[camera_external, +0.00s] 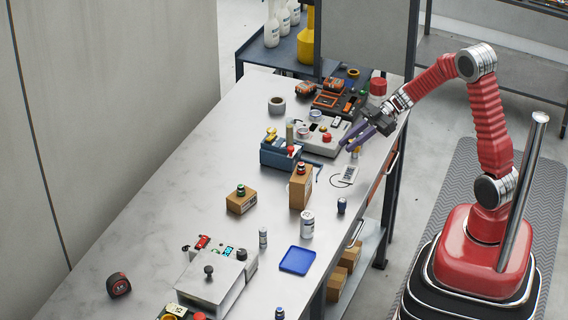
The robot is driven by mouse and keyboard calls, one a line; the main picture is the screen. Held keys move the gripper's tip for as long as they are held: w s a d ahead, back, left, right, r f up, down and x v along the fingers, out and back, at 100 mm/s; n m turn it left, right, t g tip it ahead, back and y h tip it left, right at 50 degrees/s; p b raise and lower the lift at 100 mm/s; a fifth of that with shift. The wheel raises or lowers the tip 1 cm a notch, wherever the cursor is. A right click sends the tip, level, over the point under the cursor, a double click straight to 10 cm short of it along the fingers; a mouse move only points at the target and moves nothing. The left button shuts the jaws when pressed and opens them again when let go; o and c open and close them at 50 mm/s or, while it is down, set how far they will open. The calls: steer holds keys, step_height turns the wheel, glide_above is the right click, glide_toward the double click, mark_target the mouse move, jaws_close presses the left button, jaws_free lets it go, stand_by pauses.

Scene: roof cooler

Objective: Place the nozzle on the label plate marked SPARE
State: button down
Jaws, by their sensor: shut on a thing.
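My gripper (351,144), with purple fingers, is low over the far right part of the workbench, beside the grey control box. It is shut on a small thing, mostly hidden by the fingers. A small yellowish piece (355,153) shows just below the fingers; it may be the nozzle, but it is too small to be sure. A small white plate-like item (348,174) with a dark cord lies in front of the gripper. No SPARE marking is readable, so I cannot tell which thing is the label plate.
The grey control box (328,144) and a blue box (280,154) stand left of the gripper. Cardboard boxes (301,190), a white can (307,226) and a blue tray (297,261) are nearer.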

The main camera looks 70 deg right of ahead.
glide_above(349, 173)
steer(key=shift+a+f, duration=0.15)
steer(key=shift+f, duration=3)
steer(key=shift+f, duration=1.85)
steer(key=shift+f, duration=0.1)
steer(key=c, duration=1.6)
jaws_free()
steer(key=shift+o, duration=0.2)
